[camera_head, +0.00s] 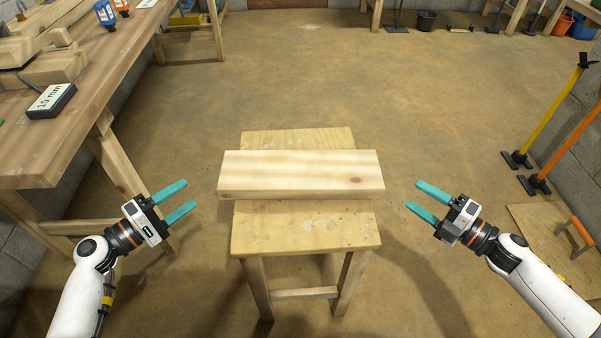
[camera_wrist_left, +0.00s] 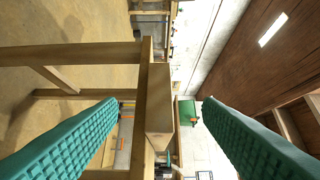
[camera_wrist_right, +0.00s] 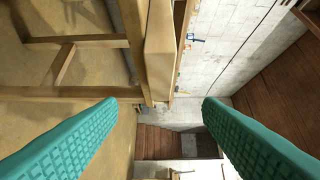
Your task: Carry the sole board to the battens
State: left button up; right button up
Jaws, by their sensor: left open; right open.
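The sole board (camera_head: 300,172), a pale wooden plank with knots, lies crosswise on a small wooden stool (camera_head: 305,228), its ends overhanging both sides. My left gripper (camera_head: 185,198) is open and empty, left of the board's left end and apart from it. My right gripper (camera_head: 412,198) is open and empty, right of the board's right end and apart from it. In the left wrist view the board's end (camera_wrist_left: 158,105) shows between the teal fingers. In the right wrist view the board's end (camera_wrist_right: 160,50) also shows beyond the fingers. I cannot pick out the battens for certain.
A workbench (camera_head: 110,75) along the left holds timber pieces, bottles and a black block marked "10 mm" (camera_head: 50,101). The floor behind the stool is clear.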

aim_at(221, 173)
pick_arm(q)
jog(key=x, duration=1.1)
jog(key=shift+f, duration=0.15)
pick_arm(e)
jog(key=x, duration=1.1)
pick_arm(q)
jog(key=shift+c, duration=0.6)
pick_arm(e)
jog(key=shift+c, duration=0.6)
pick_arm(q)
grip_shut()
pick_arm(e)
jog(key=shift+f, duration=0.1)
grip_shut()
